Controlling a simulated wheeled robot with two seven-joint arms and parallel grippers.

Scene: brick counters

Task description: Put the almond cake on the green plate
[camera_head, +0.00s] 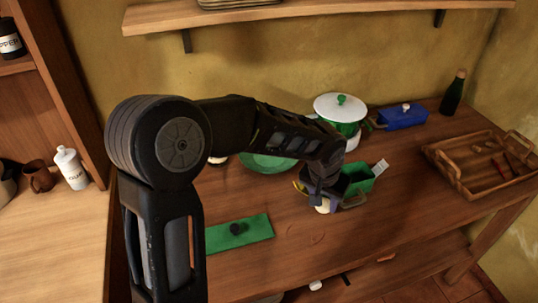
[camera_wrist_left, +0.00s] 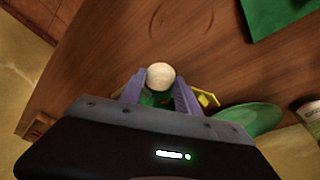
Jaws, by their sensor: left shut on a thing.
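My left gripper (camera_head: 324,201) is low over the wooden table, in front of a green box. In the left wrist view its purple fingers (camera_wrist_left: 160,92) are shut on a pale, round-topped thing (camera_wrist_left: 161,76), which also shows in the head view (camera_head: 323,206). I cannot tell for certain that it is the almond cake. The green plate (camera_head: 262,163) lies behind and left of the gripper, partly hidden by my arm. It also shows in the left wrist view (camera_wrist_left: 255,117). My right gripper is not in view.
A green box (camera_head: 358,178) stands close beside the gripper. A yellow thing (camera_wrist_left: 206,97) is beside a finger. A white-lidded pot (camera_head: 340,106), blue dish (camera_head: 402,118) and dark bottle (camera_head: 453,95) stand behind. A tray (camera_head: 462,183) is right, a green board (camera_head: 255,229) front left.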

